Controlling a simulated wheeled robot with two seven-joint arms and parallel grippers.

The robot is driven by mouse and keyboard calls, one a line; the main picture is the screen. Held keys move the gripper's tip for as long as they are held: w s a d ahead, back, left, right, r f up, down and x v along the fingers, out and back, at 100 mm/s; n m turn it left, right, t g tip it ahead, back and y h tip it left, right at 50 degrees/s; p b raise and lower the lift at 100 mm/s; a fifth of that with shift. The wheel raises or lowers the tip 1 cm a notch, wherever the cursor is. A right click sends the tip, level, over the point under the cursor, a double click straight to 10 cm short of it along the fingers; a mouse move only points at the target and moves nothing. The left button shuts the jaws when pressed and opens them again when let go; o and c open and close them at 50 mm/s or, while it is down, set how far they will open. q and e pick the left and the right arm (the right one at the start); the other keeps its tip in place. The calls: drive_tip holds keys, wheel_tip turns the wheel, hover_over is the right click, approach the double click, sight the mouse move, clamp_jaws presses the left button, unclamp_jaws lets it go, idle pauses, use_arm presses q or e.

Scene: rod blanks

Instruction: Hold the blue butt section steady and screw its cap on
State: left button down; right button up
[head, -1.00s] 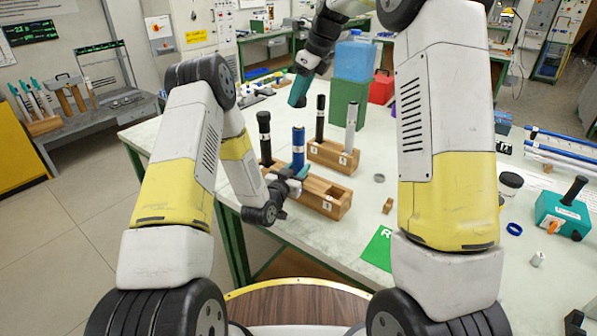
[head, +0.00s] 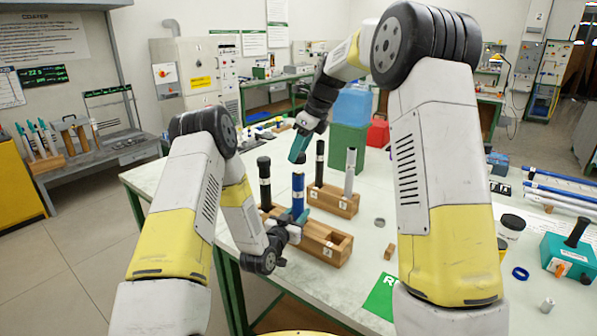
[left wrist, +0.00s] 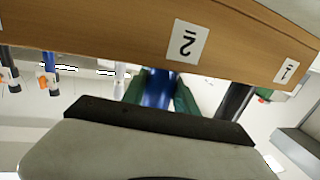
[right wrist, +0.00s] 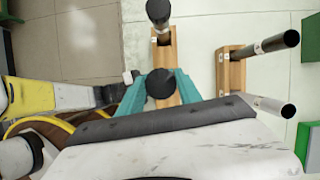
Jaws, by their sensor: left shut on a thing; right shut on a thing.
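The blue butt section (head: 298,195) stands upright in the nearer wooden block (head: 328,249). My left gripper (head: 294,217) is shut around it low down, just above the block. The left wrist view shows the blue tube (left wrist: 158,88) between the two green fingers. My right gripper (head: 299,158) points down right at the section's top and is shut on the black cap (right wrist: 160,84), seen from above as a dark disc between the teal fingertips. The head view does not show whether the cap's thread has engaged.
A black rod (head: 264,183) stands in the nearer block, beside the blue section. Another wooden block (head: 333,200) behind holds a black rod (head: 320,163) and a grey rod (head: 350,172). A green box (head: 347,148) stands farther back. A small wooden piece (head: 390,251) lies at right.

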sight(298, 172)
drive_tip(key=shift+f, duration=0.9)
drive_tip(key=shift+f, duration=0.15)
drive_tip(key=shift+f, duration=0.75)
drive_tip(key=shift+f, duration=0.6)
drive_tip(key=m, duration=0.1)
drive_tip(key=m+t+h, duration=0.1)
drive_tip(key=m, duration=0.3)
drive_tip(key=shift+s+a+t+h, duration=0.15)
drive_tip(key=shift+a+t+h, duration=0.1)
drive_tip(key=shift+t+h, duration=0.05)
drive_tip(key=m, duration=0.3)
drive_tip(key=shift+t+h, duration=0.3)
drive_tip(key=shift+h, duration=0.1)
drive_tip(key=shift+d+m+h, duration=0.2)
drive_tip(key=shift+m+h, duration=0.1)
drive_tip(key=shift+m, duration=0.5)
